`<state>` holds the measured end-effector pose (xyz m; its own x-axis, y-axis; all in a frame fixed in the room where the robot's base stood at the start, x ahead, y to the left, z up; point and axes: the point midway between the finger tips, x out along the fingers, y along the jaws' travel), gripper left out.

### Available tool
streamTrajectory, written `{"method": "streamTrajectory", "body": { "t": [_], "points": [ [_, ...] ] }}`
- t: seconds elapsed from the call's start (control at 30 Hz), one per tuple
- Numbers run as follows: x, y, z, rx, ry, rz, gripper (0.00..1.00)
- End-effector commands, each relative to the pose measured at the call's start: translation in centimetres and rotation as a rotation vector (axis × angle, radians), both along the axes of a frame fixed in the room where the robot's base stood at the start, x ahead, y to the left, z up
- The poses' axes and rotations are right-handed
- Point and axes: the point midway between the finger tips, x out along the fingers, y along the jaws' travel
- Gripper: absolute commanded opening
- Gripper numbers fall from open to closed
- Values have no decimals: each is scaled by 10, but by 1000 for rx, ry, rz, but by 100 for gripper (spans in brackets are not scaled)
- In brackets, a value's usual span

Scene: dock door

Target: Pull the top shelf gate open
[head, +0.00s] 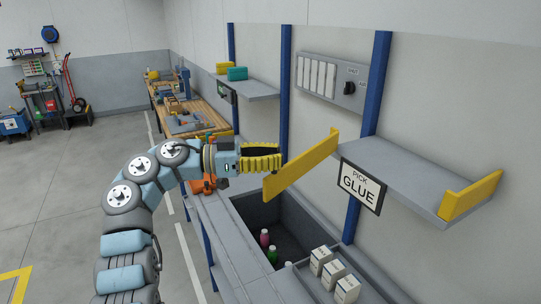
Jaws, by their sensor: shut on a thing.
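The top shelf (400,168) is a grey board on the right wall with a "PICK GLUE" sign (361,185) on its front edge. The yellow gate (305,168) is a long flat panel by the shelf's left end. It sticks out from the shelf toward the left and front, over the sunken bin. My gripper (274,164) has yellow ribbed fingers and is shut on the outer part of the gate. The exact contact is partly hidden by the fingers. The shelf's front edge and top are clear of the gate.
A yellow end piece (470,195) stands at the shelf's right end. Below, a dark bin (290,222) holds several bottles, and white boxes (333,273) stand on the bench. Blue posts (376,85) and a switch panel (330,80) are on the wall.

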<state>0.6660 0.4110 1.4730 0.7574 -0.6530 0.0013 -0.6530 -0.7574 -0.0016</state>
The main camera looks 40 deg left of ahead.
Motion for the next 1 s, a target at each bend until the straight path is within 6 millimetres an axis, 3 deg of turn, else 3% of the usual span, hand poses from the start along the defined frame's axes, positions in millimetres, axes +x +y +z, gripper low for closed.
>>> {"method": "streamTrajectory", "body": {
  "t": [0.83, 0.87, 0.97, 1.0],
  "points": [
    [7, -2, -2, 1, 4, -47, 0],
    [7, -2, -2, 1, 4, -47, 29],
    [7, -2, -1, 1, 4, -47, 58],
    [7, -2, -1, 1, 4, -46, 58]
  ]
}}
